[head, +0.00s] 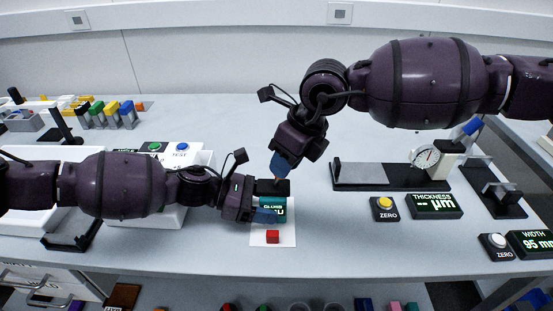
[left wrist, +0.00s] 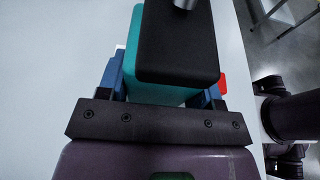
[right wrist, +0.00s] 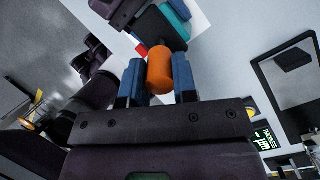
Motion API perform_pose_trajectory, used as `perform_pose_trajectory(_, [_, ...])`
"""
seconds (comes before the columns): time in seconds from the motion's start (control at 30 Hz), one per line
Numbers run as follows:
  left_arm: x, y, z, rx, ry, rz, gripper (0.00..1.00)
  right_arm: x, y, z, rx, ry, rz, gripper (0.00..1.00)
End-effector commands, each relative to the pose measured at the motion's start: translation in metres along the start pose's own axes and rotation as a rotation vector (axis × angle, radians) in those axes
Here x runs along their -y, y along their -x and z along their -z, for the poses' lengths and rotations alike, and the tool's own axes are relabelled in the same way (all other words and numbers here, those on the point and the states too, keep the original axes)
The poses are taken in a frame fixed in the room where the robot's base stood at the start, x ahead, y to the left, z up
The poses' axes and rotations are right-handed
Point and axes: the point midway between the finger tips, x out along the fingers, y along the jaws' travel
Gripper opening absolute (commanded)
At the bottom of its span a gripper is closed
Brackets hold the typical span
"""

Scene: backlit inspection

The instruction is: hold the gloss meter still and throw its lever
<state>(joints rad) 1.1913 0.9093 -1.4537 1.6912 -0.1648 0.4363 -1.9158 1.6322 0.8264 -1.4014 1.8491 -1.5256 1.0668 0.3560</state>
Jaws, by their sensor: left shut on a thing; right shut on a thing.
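The gloss meter (head: 271,206), a teal box with a black top, stands on a white sheet (head: 288,236). My left gripper (head: 266,214) is shut on its body. In the left wrist view the blue fingers flank the teal side (left wrist: 130,65), and a grey rod (left wrist: 184,4) rises from the black top. My right gripper (head: 280,168) is above the meter, fingers pointing down. In the right wrist view it is shut on an orange cylindrical knob (right wrist: 160,70), apparently the lever's. The knob is hidden in the head view, and the display is partly covered.
A red block (head: 272,237) lies on the sheet in front of the meter. To the right are a thickness display (head: 434,206), a zero button box (head: 385,209) and a dial gauge stand (head: 390,176). Button boxes (head: 180,155) stand behind my left arm. The back middle of the bench is clear.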

Motion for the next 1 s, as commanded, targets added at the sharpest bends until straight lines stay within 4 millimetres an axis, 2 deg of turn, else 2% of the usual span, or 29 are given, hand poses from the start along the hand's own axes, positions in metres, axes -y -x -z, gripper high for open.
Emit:
perform_pose_trajectory(0.4, [-0.001, -0.001, -0.002, 0.003, 0.000, 0.000, 0.46, 0.006, -0.003, 0.013, 0.159, -0.004, -0.112, 0.00])
perform_pose_trajectory(1.0, [-0.001, -0.001, -0.002, 0.003, 0.001, 0.000, 0.46, 0.008, -0.003, 0.014, 0.189, -0.004, -0.129, 0.00])
